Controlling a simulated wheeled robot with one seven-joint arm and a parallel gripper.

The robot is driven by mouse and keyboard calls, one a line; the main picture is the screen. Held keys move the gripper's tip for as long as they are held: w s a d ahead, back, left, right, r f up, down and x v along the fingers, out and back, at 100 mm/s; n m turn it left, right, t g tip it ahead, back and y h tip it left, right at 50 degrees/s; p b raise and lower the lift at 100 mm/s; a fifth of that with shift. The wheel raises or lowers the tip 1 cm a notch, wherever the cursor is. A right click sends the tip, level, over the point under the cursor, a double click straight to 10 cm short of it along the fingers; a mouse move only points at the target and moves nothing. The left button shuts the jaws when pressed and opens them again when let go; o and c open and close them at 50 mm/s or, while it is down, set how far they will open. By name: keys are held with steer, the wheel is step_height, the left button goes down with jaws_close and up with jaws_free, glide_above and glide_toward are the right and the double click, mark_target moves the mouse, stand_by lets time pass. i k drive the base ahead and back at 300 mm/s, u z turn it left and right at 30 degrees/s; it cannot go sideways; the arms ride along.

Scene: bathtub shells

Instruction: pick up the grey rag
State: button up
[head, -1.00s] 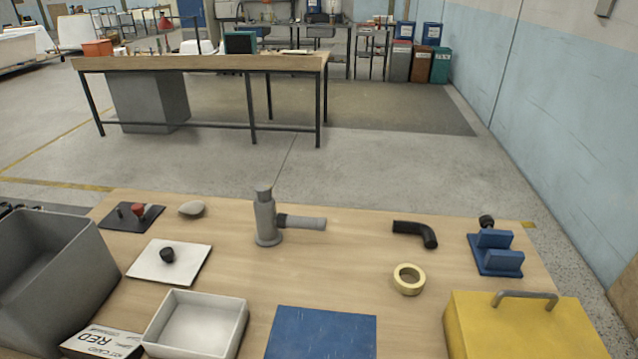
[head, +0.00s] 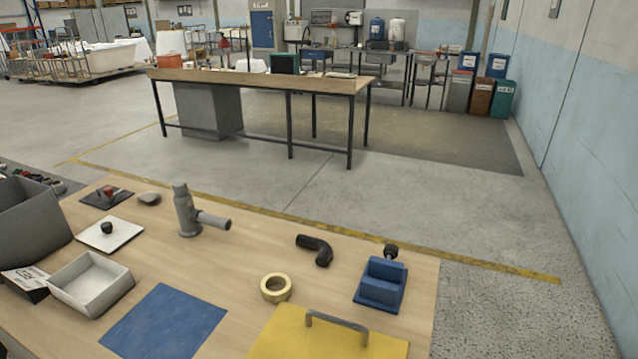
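No clearly recognisable grey rag shows in the head view. A small grey-beige lump (head: 149,198) lies near the far left edge of the wooden table (head: 235,268), behind a white square plate (head: 109,234). It is too small to tell whether it is cloth. My gripper is not in view, so its state and anything in it are hidden.
Open floor lies right of the table.

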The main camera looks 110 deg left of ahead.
mark_target(150, 197)
steer(key=i, duration=1.4)
steer(key=u, duration=3.2)
steer(key=i, duration=4.45)
steer(key=u, duration=1.75)
